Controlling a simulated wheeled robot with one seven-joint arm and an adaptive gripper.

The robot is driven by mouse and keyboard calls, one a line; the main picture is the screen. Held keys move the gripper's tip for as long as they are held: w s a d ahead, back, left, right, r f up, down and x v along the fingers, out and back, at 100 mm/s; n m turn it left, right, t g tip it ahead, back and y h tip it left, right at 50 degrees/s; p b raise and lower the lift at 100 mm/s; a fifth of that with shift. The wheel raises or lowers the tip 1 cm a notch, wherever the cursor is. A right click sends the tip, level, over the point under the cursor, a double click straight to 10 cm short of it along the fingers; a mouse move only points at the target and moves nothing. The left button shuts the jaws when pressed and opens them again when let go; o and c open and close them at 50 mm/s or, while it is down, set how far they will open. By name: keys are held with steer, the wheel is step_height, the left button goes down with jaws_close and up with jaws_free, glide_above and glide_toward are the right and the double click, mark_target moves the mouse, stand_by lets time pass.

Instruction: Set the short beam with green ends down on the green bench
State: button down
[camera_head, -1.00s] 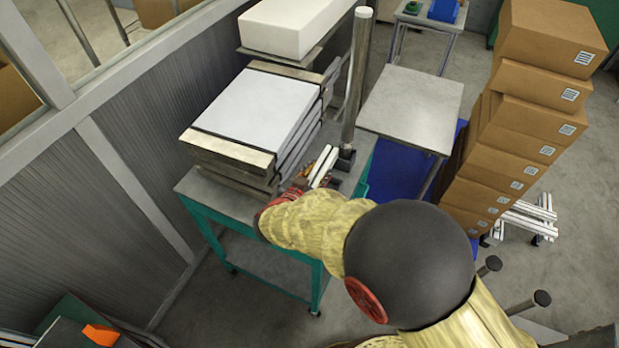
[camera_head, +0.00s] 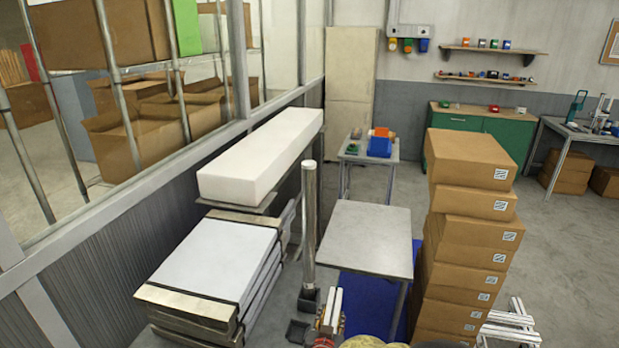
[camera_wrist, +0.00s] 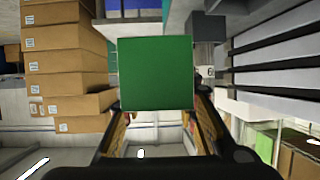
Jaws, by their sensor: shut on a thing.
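My gripper (camera_head: 328,322) is low in the middle of the head view, mostly cut off by the bottom edge, beside the stacked sheets. In the wrist view its fingers (camera_wrist: 160,125) are shut on the short beam. The beam's square green end (camera_wrist: 155,73) faces the camera and hides most of its length. Narrow pale bars at the gripper in the head view may be part of the beam; I cannot tell. The green bench (camera_head: 503,136), with a wooden top, stands against the back wall at right, far from my gripper. A few small items lie on its top.
A tall stack of cartons (camera_head: 465,235) stands to the right of my gripper. A grey table (camera_head: 365,237) is ahead, with a small table holding bins (camera_head: 380,146) behind it. A metal post (camera_head: 309,225) and stacked sheets (camera_head: 215,262) are at left.

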steer(key=s+d+f+n+y+b, duration=0.1)
steer(key=s+d+f+n+y, duration=0.1)
steer(key=s+d+f, duration=0.5)
steer(key=d+f, duration=0.3)
steer(key=d, duration=0.2)
steer(key=shift+s+d+f+y+b, duration=0.15)
steer(key=shift+d+f+y+b, duration=0.15)
steer(key=shift+d+f+y, duration=0.1)
